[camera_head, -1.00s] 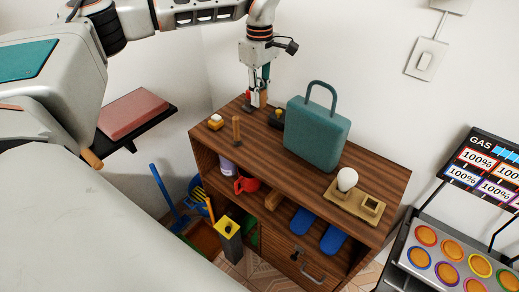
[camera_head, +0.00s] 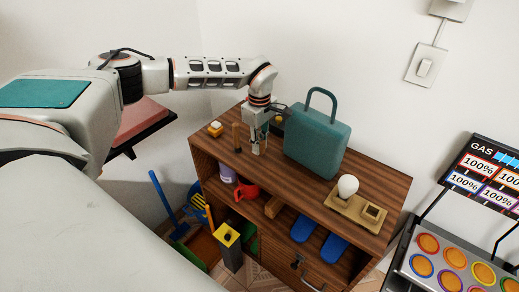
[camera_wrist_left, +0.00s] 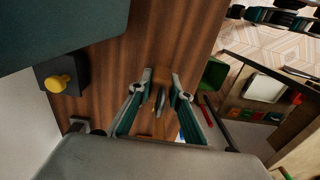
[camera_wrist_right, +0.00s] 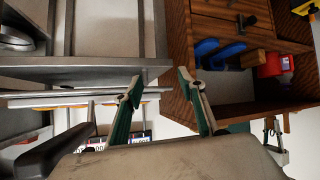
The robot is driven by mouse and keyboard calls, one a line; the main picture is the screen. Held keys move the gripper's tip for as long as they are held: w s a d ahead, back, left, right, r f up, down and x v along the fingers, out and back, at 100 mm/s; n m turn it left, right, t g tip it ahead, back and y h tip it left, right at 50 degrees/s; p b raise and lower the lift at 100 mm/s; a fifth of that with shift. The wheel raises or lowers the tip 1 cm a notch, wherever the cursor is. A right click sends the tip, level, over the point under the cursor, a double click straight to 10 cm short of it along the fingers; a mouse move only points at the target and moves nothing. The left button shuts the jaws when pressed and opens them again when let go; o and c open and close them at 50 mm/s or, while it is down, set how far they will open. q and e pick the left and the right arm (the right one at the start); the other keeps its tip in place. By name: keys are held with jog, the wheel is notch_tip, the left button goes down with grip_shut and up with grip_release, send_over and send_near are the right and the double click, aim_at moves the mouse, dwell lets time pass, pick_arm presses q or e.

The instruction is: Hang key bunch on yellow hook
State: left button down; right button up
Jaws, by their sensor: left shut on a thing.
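My left gripper (camera_head: 259,151) is over the cabinet top, left of the teal bag (camera_head: 318,137). In the left wrist view, its fingers (camera_wrist_left: 162,84) are around a small metallic thing (camera_wrist_left: 159,99) that looks like the key bunch; a brown piece shows just beyond it. The yellow hook (camera_wrist_left: 58,83) sticks out of a dark block (camera_wrist_left: 62,75), off to the left and apart from the fingers. In the head view the block is partly hidden behind the arm and bag. My right gripper (camera_wrist_right: 163,85) is open and empty in its wrist view; it is outside the head view.
A wall is behind.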

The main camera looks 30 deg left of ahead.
aim_at(259, 132)
pick_arm(q)
jog(key=shift+f+p, duration=0.35)
jog(key=shift+f, duration=0.85)
jog(key=shift+f, duration=0.25)
jog(key=c, duration=1.8)
grip_release()
jog(key=shift+c, duration=0.2)
jog(key=shift+f+b, duration=0.1)
jog(key=shift+b, duration=0.5)
notch_tip(259, 132, up, 8)
jog(key=shift+s, duration=0.1)
jog(key=shift+d, duration=0.15)
